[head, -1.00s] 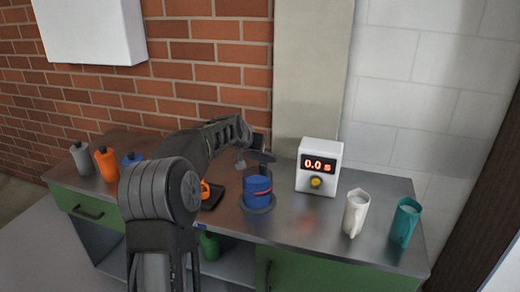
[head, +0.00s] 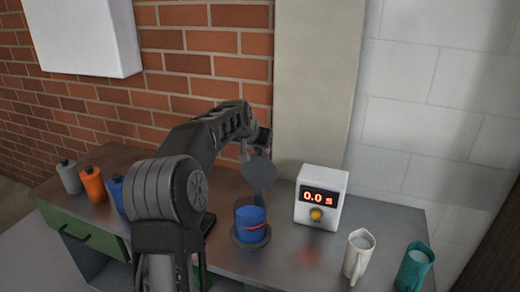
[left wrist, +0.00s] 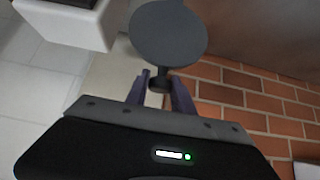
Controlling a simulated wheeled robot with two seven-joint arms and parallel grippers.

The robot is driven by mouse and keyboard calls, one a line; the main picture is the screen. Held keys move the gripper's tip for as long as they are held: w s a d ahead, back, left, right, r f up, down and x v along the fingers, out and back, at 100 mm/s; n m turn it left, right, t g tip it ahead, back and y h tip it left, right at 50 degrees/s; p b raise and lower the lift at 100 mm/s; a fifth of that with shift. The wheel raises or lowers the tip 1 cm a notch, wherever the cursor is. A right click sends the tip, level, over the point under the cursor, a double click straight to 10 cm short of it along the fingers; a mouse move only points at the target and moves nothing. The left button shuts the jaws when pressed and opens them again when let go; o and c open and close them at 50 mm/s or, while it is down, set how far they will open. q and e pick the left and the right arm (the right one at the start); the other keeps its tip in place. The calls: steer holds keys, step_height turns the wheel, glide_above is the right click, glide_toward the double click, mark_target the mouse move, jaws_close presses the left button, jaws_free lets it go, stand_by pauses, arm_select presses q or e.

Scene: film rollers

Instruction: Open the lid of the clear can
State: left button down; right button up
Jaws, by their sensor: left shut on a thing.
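The clear can (head: 251,226) stands on a dark round base on the metal counter. It is open at the top, with something blue and a red band showing inside. My left gripper (head: 246,153) is above the can and shut on the knob of the dark grey round lid (head: 259,173). The lid is off the can, tilted, a little above its rim. In the left wrist view the lid (left wrist: 168,33) is a disc beyond the fingertips (left wrist: 158,86), with its knob between them. My right gripper is not in view.
A white timer box (head: 321,198) reading 0.0 s stands close to the right of the can. A white jug (head: 357,257) and a teal jug (head: 414,267) are further right. Grey (head: 69,178), orange (head: 92,185) and blue (head: 115,193) bottles stand at left.

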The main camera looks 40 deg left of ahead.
arm_select(q)
steer(key=shift+w+a, duration=0.1)
steer(key=shift+w, duration=0.2)
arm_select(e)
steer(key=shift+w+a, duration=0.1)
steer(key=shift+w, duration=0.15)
arm_select(q)
steer(key=c, duration=1.1)
jaws_free()
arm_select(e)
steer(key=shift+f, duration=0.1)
arm_select(q)
steer(key=b+v, duration=0.1)
steer(key=v, duration=0.6)
steer(key=shift+s+r+b, duration=0.25)
steer(key=shift+s+b, duration=0.05)
steer(key=shift+b, duration=0.1)
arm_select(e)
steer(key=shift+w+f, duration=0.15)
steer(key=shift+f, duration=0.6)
arm_select(q)
steer(key=shift+r, duration=0.1)
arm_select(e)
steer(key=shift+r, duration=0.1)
